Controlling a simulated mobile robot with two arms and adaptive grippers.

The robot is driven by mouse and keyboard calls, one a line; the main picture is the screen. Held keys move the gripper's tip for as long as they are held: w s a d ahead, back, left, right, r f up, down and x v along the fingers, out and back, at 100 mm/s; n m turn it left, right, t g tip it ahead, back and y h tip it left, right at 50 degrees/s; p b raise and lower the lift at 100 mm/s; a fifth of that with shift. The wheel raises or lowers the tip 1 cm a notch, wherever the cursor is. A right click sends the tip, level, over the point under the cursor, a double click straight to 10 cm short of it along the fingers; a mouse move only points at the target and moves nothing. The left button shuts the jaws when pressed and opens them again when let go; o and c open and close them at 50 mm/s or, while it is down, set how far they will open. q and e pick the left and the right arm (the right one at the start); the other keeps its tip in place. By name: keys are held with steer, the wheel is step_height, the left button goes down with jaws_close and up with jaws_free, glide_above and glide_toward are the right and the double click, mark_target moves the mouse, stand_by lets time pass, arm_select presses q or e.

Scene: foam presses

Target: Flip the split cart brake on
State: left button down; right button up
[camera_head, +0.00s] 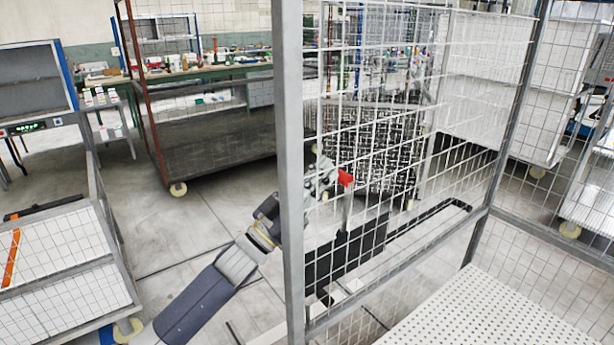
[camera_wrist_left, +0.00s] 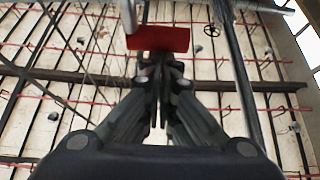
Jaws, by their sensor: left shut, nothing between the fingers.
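A small red piece, which looks like the brake lever (camera_head: 346,178), shows through the mesh just right of the grey post in the head view. In the left wrist view the red lever (camera_wrist_left: 158,39) lies crosswise right at the fingertips. My left gripper (camera_head: 325,175) is behind the mesh, just left of the red lever. Its fingers (camera_wrist_left: 160,62) are shut and empty, with their tips at the lever's lower edge; I cannot tell whether they touch it. The lever's mount is mostly hidden. My right gripper is not in view.
A grey mesh cart frame with an upright post (camera_head: 290,150) stands close in front of my left arm. A white perforated shelf (camera_head: 500,310) is at lower right. A brown-framed mesh cart (camera_head: 215,140) stands behind. Open floor (camera_head: 190,240) lies left of the post.

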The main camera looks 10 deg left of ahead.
arm_select(q)
steer(key=w+d+b, duration=0.2)
steer(key=w+d, duration=0.3)
steer(key=shift+b, duration=0.35)
steer(key=shift+a, duration=0.1)
stand_by(0.4)
